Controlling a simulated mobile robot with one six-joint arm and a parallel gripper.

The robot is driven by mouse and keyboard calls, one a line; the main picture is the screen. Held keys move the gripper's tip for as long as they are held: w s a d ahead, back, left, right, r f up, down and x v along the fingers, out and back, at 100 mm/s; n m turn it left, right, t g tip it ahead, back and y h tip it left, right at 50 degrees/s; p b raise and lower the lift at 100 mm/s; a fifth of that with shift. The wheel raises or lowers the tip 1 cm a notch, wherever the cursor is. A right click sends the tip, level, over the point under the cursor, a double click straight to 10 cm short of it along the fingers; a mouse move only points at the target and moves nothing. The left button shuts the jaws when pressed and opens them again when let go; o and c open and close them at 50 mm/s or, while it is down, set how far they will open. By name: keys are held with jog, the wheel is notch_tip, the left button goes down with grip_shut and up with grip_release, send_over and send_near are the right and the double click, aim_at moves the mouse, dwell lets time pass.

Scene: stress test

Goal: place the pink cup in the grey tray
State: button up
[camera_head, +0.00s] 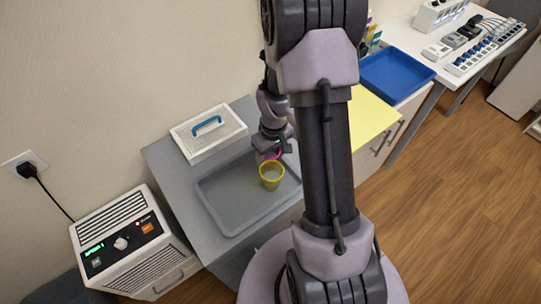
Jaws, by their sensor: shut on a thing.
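The grey tray (222,222) lies on the grey cabinet top, below and left of my arm. My gripper (270,148) is over the tray's far right part, shut on the pink cup (273,155). Only a small pink part of that cup shows; the gripper and the yellow cup hide the rest. I cannot tell whether the pink cup touches the tray. The yellow cup (271,178) appears upright at the tray's right side, just in front of the pink one in the picture.
A white box with a blue handle (208,130) stands behind the tray. A blue tray (397,74) and a yellow surface (371,117) lie to the right. A white appliance (122,240) stands at the left. The tray's left and front parts are bare.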

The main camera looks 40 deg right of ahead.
jog(key=o, duration=1.6)
jog(key=shift+c, duration=0.2)
jog(key=s+a+r+m+t+p, duration=0.1)
jog(key=a+r+p, duration=0.25)
jog(key=r, duration=0.85)
jog(key=s+a+r+m+t+p, duration=0.15)
jog(key=a+r, duration=0.25)
jog(key=r, duration=0.8)
jog(key=s+a+r+m+t+y, duration=0.2)
jog(key=s+a+r, duration=0.8)
jog(key=s+a, duration=0.1)
jog(key=shift+s+a, duration=0.35)
jog(key=shift+s, duration=0.1)
notch_tip(320, 180, down, 2)
jog(key=shift+f+t+b, duration=0.15)
jog(key=shift+t+b, duration=0.1)
jog(key=shift+b, duration=0.9)
